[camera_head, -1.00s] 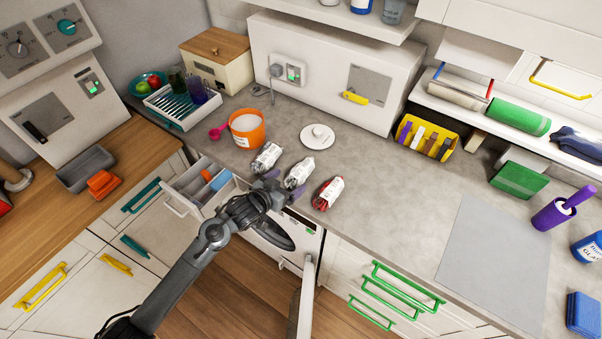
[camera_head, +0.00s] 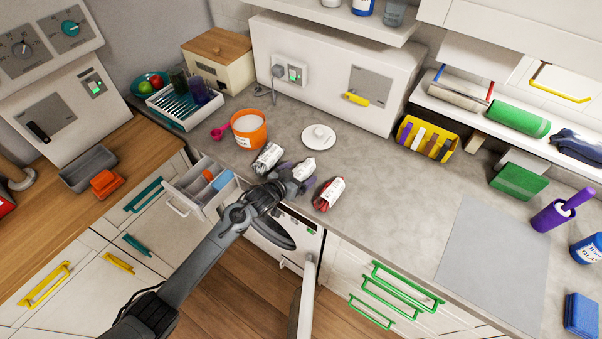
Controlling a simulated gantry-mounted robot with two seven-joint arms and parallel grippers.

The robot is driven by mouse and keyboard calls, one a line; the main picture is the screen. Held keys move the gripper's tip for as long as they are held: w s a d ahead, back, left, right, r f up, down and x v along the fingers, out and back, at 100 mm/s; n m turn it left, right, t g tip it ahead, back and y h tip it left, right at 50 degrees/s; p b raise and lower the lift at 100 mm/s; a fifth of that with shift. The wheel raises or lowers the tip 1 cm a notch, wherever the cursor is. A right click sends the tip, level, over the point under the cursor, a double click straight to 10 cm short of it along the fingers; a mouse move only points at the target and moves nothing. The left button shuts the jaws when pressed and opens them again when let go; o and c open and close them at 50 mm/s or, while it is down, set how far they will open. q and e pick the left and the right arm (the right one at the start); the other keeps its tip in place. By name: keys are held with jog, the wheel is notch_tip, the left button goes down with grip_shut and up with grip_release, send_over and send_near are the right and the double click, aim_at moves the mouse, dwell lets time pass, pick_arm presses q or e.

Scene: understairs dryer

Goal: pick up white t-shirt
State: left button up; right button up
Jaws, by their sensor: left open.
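Three small rolled bundles with white wraps lie in a row near the counter's front edge: a greyish one (camera_head: 267,158) on the left, a pale one (camera_head: 304,169) in the middle and a red one (camera_head: 329,194) on the right. The middle bundle looks the whitest; folds and print are too small to make out. My left gripper (camera_head: 295,177) is open at the middle bundle, its purplish fingertips on either side of the near end. I cannot tell whether they touch it. The gripper hides part of that bundle. My right gripper is not in view.
An orange tub (camera_head: 248,129) and a white lid (camera_head: 319,136) stand behind the bundles. An open drawer (camera_head: 206,188) is left of my arm.

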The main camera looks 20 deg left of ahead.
aim_at(310, 161)
pick_arm(q)
jog(key=c, duration=1.2)
jog(key=shift+o, duration=0.2)
jog(key=shift+r, duration=0.1)
jog(key=shift+r, duration=0.45)
jog(key=r, duration=0.1)
jog(key=d+r+b, duration=0.1)
jog(key=r, duration=0.1)
jog(key=shift+s+r, duration=0.1)
jog(key=shift+r, duration=0.1)
jog(key=s+d+r, duration=0.1)
jog(key=d+r, duration=0.1)
jog(key=d, duration=0.1)
jog(key=d+r+b, duration=0.1)
jog(key=d+r, duration=0.1)
jog(key=d, duration=0.2)
jog(key=s+d+r+b, duration=0.1)
jog(key=d+r, duration=0.1)
jog(key=d, duration=0.1)
jog(key=shift+s+d+r, duration=0.2)
jog(key=shift+s+r, duration=0.1)
